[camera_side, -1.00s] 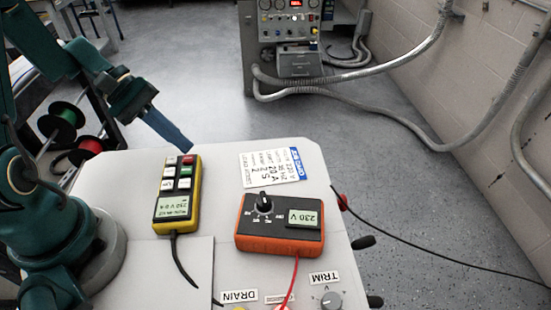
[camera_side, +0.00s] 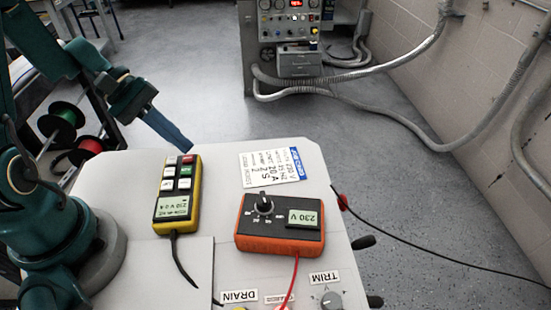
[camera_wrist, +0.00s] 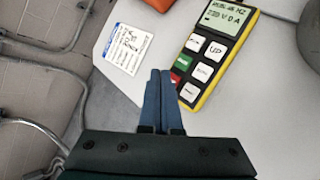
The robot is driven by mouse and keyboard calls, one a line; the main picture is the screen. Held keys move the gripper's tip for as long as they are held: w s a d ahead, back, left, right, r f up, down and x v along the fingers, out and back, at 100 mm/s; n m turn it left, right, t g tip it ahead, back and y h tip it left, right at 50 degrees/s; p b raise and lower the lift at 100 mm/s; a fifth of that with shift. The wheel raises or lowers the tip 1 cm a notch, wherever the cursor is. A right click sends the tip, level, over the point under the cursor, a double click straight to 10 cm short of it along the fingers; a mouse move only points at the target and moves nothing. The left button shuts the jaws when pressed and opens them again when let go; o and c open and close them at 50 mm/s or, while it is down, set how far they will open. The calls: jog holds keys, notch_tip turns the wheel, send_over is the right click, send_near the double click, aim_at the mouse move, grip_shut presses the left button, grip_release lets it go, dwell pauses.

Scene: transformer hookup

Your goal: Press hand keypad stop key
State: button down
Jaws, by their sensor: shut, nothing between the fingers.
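The yellow hand keypad (camera_side: 178,195) lies on the white bench top, its screen toward the near side in the side view. I cannot tell whether the fingertips touch the key.
An orange meter (camera_side: 280,238) reading 230 V lies right of the keypad. A white printed card (camera_side: 262,168) lies behind it. A black cable (camera_side: 180,265) runs from the keypad's near end. The trim knob (camera_side: 331,299) is at the near edge.

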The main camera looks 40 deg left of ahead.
aim_at(183, 155)
jog(key=shift+f, duration=0.15)
jog(key=shift+f, duration=0.3)
jog(key=shift+f, duration=0.35)
dwell(0.5)
dwell(0.4)
jog(key=shift+r, duration=0.8)
jog(key=shift+r, duration=2.5)
